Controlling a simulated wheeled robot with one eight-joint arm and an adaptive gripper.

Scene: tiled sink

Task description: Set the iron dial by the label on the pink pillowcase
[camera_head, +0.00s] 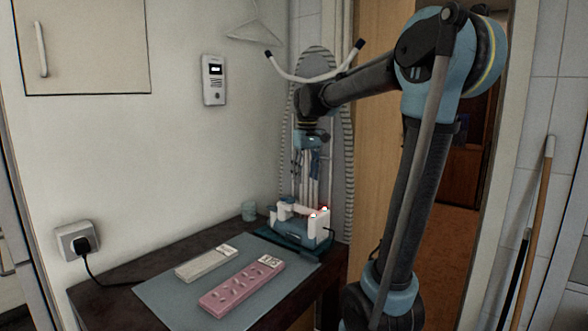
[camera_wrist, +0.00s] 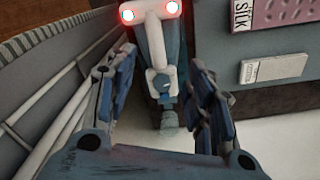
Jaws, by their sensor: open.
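The white and blue iron (camera_head: 318,228) sits on a dark teal base at the back of the table. Two red lights glow on its top, and they also show on the iron in the wrist view (camera_wrist: 150,12). A small blue-grey part (camera_wrist: 161,84), possibly the dial, shows between my fingers; its setting is not readable. The folded pink pillowcase (camera_head: 238,288) lies on the mat; its white label (camera_wrist: 240,16) reads "SILK" in the wrist view. My gripper (camera_head: 308,182) points down above the iron. Its fingers (camera_wrist: 160,68) are open and apart, with nothing held.
A folded grey cloth (camera_head: 200,264) with its own label lies beside the pillowcase on the grey-blue mat (camera_head: 165,295). A glass (camera_head: 249,211) stands behind. An ironing board (camera_head: 345,165) leans upright close behind my gripper. A socket with plug (camera_head: 78,241) is on the wall.

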